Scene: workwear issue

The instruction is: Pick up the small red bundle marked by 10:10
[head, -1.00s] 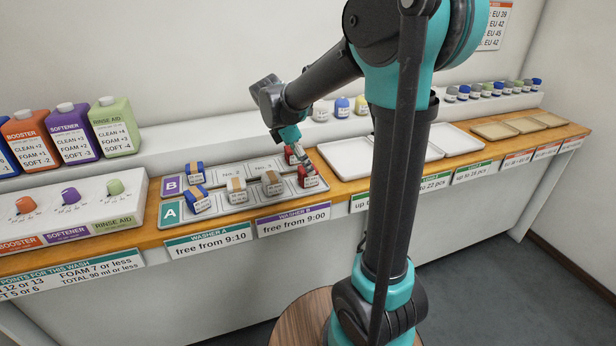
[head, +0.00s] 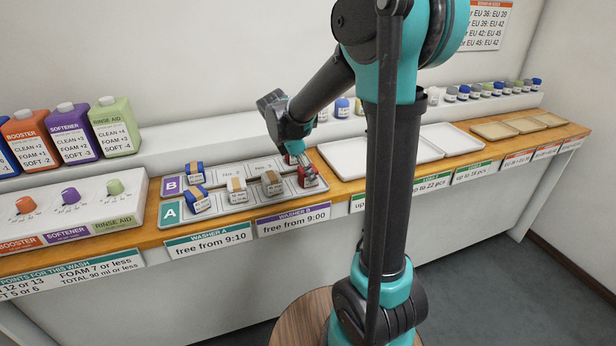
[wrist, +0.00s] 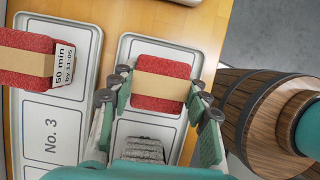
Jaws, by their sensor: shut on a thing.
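A small red bundle (wrist: 160,88) with a tan band lies between the fingers of my gripper (wrist: 158,92), which is shut on its two sides. In the head view this bundle (head: 308,181) is at the right end of row A, with my gripper (head: 306,162) over it. Its label is too small to read there and is hidden in the wrist view. A second red bundle (wrist: 27,58), labelled "50 min by 11:05", lies in the row behind. In the head view it (head: 290,158) is partly hidden by my gripper. I cannot tell whether the held bundle is clear of its slot.
A grey bundle (wrist: 140,150) lies close beside the held one. Blue and tan-banded bundles (head: 196,200) fill other slots of the tray (head: 235,207). White trays (head: 345,158) stand to the right, partly behind my arm. A wooden barrel stool (wrist: 255,110) stands before the counter.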

